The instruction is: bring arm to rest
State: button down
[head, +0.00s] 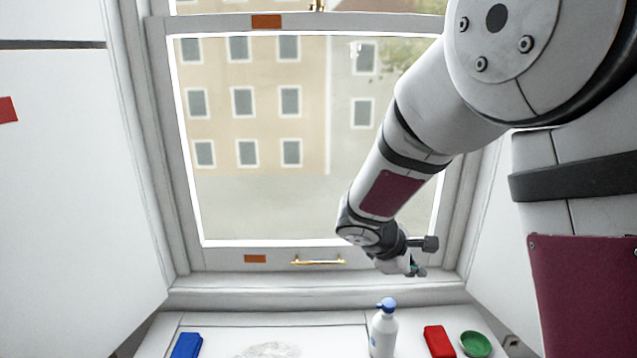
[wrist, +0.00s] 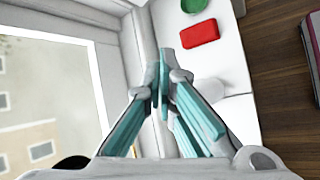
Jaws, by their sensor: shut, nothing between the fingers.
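My arm reaches in from the upper right in the head view and bends down in front of the window. My gripper (head: 414,270) hangs above the white sill, to the right of the bottle's blue cap. In the wrist view my gripper (wrist: 162,55) has its teal-padded fingers together, with nothing between them. It is apart from everything on the sill.
On the sill (head: 300,322) are a blue block (head: 187,345), a white bottle (head: 383,332), a red block (head: 438,341) and a green bowl (head: 475,344). The closed window (head: 265,190) has a brass handle (head: 318,261). A wooden floor (wrist: 280,80) shows at right.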

jog(key=s+d+r+m+y, duration=0.1)
jog(key=s+r+m, duration=0.25)
jog(key=s, duration=0.35)
jog(key=s+r+m+y, duration=0.2)
jog(key=s+r+m, duration=0.1)
jog(key=s+r, duration=0.3)
jog(key=s+d+r+m+y, duration=0.1)
jog(key=s+r+m, duration=0.25)
jog(key=s, duration=0.45)
jog(key=s+a+m+y, duration=0.3)
jog(key=s+a, duration=0.1)
jog(key=s, duration=0.4)
jog(key=shift+a+r, duration=0.15)
jog(key=shift+r, duration=0.25)
